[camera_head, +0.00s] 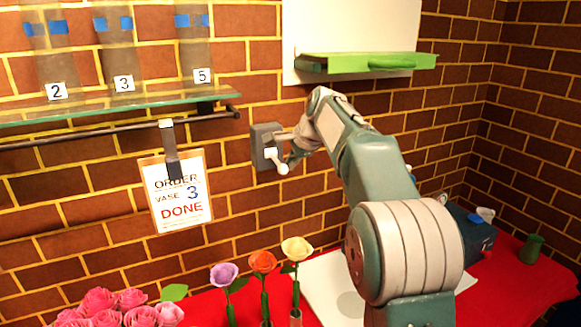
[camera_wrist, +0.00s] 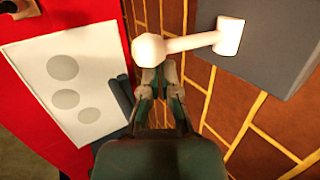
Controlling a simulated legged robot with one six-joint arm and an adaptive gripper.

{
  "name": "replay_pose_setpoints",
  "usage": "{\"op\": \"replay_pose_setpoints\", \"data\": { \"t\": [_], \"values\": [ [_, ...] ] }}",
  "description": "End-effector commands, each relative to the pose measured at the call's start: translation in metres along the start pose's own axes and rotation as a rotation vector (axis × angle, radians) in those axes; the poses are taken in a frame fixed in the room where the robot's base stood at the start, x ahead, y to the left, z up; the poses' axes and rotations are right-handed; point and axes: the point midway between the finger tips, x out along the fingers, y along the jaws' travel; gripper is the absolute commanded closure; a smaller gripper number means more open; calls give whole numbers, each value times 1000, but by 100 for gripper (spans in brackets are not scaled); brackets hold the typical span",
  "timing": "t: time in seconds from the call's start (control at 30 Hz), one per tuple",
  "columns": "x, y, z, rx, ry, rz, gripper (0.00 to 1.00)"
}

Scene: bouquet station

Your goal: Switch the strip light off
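A grey switch box (camera_head: 263,147) is fixed to the brick wall, with a white lever ending in a ball knob (camera_head: 282,168). In the head view the lever slants downward from the box. In the wrist view the box (camera_wrist: 270,45) is at the upper right, and the white lever (camera_wrist: 190,43) reaches left to its knob (camera_wrist: 148,50). My gripper (camera_head: 292,150) is right beside the lever. In the wrist view its fingertips (camera_wrist: 160,72) are drawn together just below the knob; I cannot tell whether they touch it. I cannot make out a strip light for certain.
A glass shelf (camera_head: 120,104) with numbered vases is left of the switch. An order card (camera_head: 178,192) hangs below it. A green ledge (camera_head: 370,62) juts out at upper right. Flowers (camera_head: 262,262) stand on the red table (camera_head: 510,280) below, near a white board (camera_head: 325,285).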

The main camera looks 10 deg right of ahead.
Motion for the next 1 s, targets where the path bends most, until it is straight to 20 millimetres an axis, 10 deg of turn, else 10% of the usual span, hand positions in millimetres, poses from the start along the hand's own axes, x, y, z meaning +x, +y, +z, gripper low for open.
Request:
{"op": "replay_pose_setpoints", "data": {
  "t": [1.0],
  "values": [
    [-18,-11,3,0,-1,0,100]
  ]
}}
